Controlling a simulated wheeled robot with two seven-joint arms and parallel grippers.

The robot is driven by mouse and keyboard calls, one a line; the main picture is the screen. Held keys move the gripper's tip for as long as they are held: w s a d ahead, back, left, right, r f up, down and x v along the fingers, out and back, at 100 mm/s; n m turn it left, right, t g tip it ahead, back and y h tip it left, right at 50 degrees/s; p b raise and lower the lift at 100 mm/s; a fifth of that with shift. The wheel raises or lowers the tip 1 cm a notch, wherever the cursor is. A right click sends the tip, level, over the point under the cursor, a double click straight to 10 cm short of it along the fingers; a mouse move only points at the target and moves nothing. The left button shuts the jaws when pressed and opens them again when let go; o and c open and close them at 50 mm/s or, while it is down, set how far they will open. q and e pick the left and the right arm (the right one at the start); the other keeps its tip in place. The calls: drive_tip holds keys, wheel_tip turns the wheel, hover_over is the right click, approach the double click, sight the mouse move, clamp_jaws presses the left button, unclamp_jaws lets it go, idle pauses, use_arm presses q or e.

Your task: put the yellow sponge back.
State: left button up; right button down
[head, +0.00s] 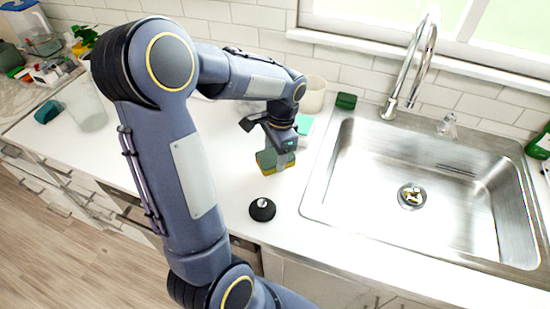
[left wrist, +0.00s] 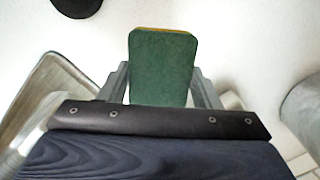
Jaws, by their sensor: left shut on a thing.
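The sponge (head: 268,165), yellow with a dark green scouring face, is in my left gripper (head: 281,158) near the left edge of the sink. In the left wrist view its green face (left wrist: 162,68) fills the space between the two fingers of the left gripper (left wrist: 162,88), with a thin yellow edge at the top. The fingers are shut on its sides. The sponge is over the white counter; I cannot tell whether it touches it. My right gripper is not in view.
The steel sink (head: 350,205) lies to the right, with a tall faucet (head: 411,70). A black round stopper (head: 262,209) sits on the counter in front. Behind are a dark green block (head: 346,101), a light green thing (head: 304,125) and a white canister (head: 313,95).

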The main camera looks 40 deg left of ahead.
sight(276, 156)
use_arm(q)
drive_tip(key=shift+f, duration=1.3)
drive_tip(key=shift+f, duration=0.1)
drive_tip(key=shift+f, duration=0.15)
drive_tip(key=o, duration=1)
